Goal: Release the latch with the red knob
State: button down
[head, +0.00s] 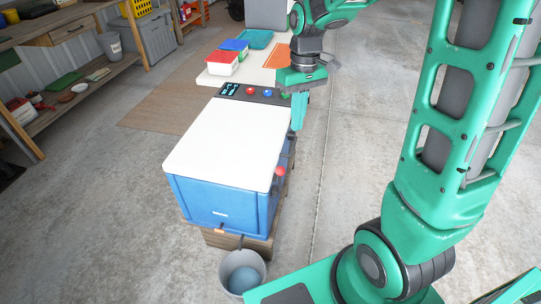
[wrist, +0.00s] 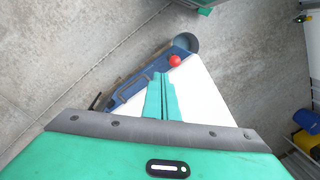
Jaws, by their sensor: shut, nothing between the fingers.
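The red knob (head: 281,171) sits at the right edge of a blue cooler-like box (head: 215,205) with a white lid (head: 225,140), near its front right corner. In the wrist view the red knob (wrist: 174,60) shows just beyond my fingertips, beside the white lid (wrist: 205,95). My gripper (head: 297,125) points down at the box's back right edge, farther back than the knob. In the wrist view my gripper (wrist: 161,78) has its green fingers together with nothing between them. The fingers look apart from the knob. The latch itself is hard to make out.
A grey bucket (head: 242,272) stands on the floor in front of the box. A panel with coloured buttons (head: 252,93) lies behind the lid. Beyond it a white table (head: 215,79) holds several coloured containers.

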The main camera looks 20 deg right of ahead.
jog(key=w+a+f+n, duration=0.2)
jog(key=w+a+f, duration=0.1)
jog(key=w+a, duration=0.3)
jog(key=shift+a+y, duration=0.15)
jog(key=shift+y, duration=0.15)
jog(key=shift+f, duration=0.15)
jog(key=f, duration=0.3)
jog(key=s+f, duration=0.1)
jog(key=f, duration=0.2)
jog(key=a+f, duration=0.1)
jog(key=f, duration=0.3)
jog(key=shift+s, duration=0.15)
jog(key=shift+s+d+f, duration=0.1)
jog(key=shift+s+d, duration=0.15)
jog(key=shift+s, duration=0.3)
jog(key=shift+s+d, duration=0.2)
jog(key=shift+s, duration=0.35)
jog(key=shift+s+d+f, duration=0.15)
jog(key=shift+s+d, duration=0.1)
jog(key=shift+s, duration=0.3)
